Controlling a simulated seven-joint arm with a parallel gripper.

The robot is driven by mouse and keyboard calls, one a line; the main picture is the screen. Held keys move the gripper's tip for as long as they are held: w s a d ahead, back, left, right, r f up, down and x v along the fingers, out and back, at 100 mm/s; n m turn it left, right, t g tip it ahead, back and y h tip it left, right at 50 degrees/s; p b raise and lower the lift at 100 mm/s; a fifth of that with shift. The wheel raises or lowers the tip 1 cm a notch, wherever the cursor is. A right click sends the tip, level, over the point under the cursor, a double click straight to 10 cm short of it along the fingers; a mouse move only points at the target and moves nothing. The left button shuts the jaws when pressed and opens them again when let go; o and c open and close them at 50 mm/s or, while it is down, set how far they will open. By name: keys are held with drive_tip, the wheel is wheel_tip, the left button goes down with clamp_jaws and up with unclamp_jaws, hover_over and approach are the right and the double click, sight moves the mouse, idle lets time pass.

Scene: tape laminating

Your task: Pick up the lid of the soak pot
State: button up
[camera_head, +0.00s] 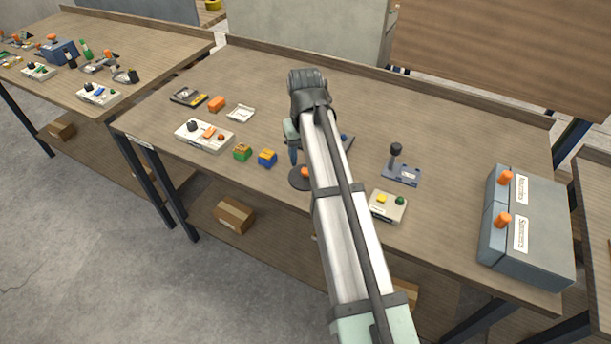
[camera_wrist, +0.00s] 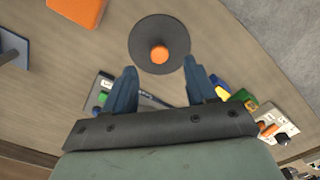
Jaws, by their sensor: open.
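A dark round lid with an orange knob (camera_wrist: 160,54) lies just ahead of my fingers in the wrist view. In the head view the lid (camera_head: 296,183) shows near the front edge of the table, partly hidden by my arm. I cannot tell whether a pot is under it. My gripper (camera_wrist: 161,86) is open and empty, with its two fingers apart and the knob between and beyond their tips. In the head view my gripper (camera_head: 293,155) is just above and behind the lid, largely covered by the arm.
The table's front edge is close.

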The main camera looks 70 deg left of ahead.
sight(305, 170)
drive_tip(key=shift+f, duration=2.5)
drive_tip(key=shift+c, duration=0.5)
clamp_jaws()
